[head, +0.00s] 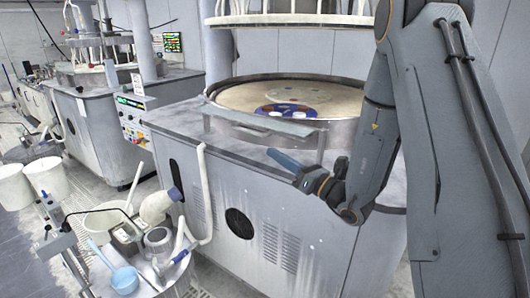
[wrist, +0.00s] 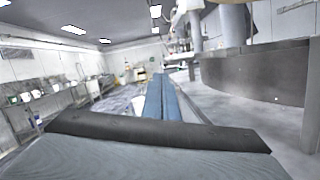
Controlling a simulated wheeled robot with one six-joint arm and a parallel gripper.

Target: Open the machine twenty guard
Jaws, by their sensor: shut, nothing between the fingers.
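The nearest polishing machine (head: 255,175) has a round platen (head: 290,95) inside a metal rim. A flat grey panel (head: 262,125), apparently its guard, stands along the front of the platen on short posts. I cannot read a machine number. My gripper (head: 273,154) is shut and empty, its blue-grey fingers pointing left, in front of the panel and lower in the picture, apparently apart from it. In the wrist view the fingers (wrist: 160,85) lie together, pointing away, with the curved dark rim (wrist: 255,72) to their right.
A second machine (head: 95,110) with a control panel (head: 133,115) stands at the left. A cart with a blue scoop (head: 125,279), hoses and jars is at the lower left. White buckets (head: 47,175) stand beyond it. The upper white ring (head: 290,19) hangs above the platen.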

